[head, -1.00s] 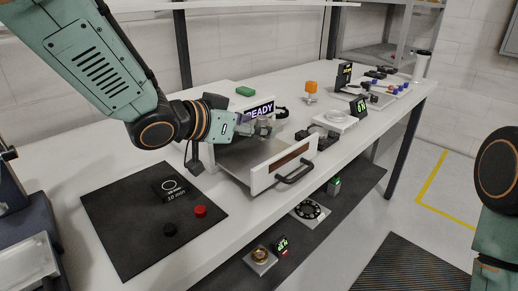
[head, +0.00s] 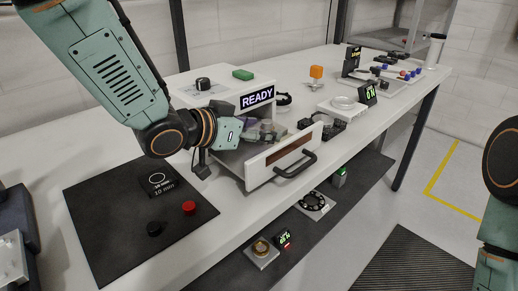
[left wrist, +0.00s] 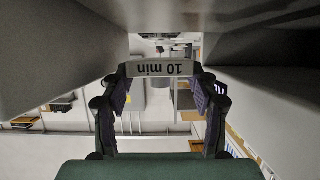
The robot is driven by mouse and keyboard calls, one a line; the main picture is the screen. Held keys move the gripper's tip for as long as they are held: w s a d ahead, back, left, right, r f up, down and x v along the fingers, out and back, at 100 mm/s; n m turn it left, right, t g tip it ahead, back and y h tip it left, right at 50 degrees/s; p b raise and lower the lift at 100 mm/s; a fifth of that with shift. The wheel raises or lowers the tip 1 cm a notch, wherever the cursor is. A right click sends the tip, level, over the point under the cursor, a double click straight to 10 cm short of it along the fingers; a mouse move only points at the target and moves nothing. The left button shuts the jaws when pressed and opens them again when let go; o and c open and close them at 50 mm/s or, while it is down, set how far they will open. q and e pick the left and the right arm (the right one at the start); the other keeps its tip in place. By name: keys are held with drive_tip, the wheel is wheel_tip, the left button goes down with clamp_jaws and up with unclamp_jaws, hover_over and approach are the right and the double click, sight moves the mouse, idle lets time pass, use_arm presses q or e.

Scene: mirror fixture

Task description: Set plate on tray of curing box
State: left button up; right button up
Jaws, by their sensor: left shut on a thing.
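The curing box (head: 222,92) is white with a lit READY display. Its tray (head: 232,160) is pulled out behind a white front with a dark handle. My left gripper (head: 272,131) is low over the open tray, just in front of the display. In the left wrist view the gripper (left wrist: 160,85) is shut on a pale plate (left wrist: 162,69) whose edge reads "10 min" upside down. In the head view the plate is mostly hidden by the fingers, and I cannot tell whether it touches the tray. My right gripper is out of view.
A black mat (head: 105,215) with a red button (head: 189,208) and a black one lies left. A green block (head: 243,74) and a black knob sit on the box.

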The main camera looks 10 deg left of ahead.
sight(258, 147)
use_arm(q)
drive_tip(key=shift+s+a+f, duration=0.15)
drive_tip(key=shift+a+f, duration=0.1)
drive_tip(key=shift+f, duration=0.3)
drive_tip(key=shift+s+d+f+b, duration=0.1)
drive_tip(key=shift+d+f+b, duration=0.1)
drive_tip(key=shift+f+b, duration=0.7)
drive_tip(key=shift+d+f, duration=0.1)
drive_tip(key=shift+f, duration=0.4)
drive_tip(key=shift+w, duration=0.3)
drive_tip(key=shift+s+a, duration=0.1)
drive_tip(key=shift+a, duration=0.1)
drive_tip(key=shift+s, duration=0.1)
drive_tip(key=o, duration=0.8)
drive_tip(key=shift+d+f, duration=0.1)
drive_tip(key=shift+f, duration=0.05)
drive_tip(key=shift+o, duration=0.9)
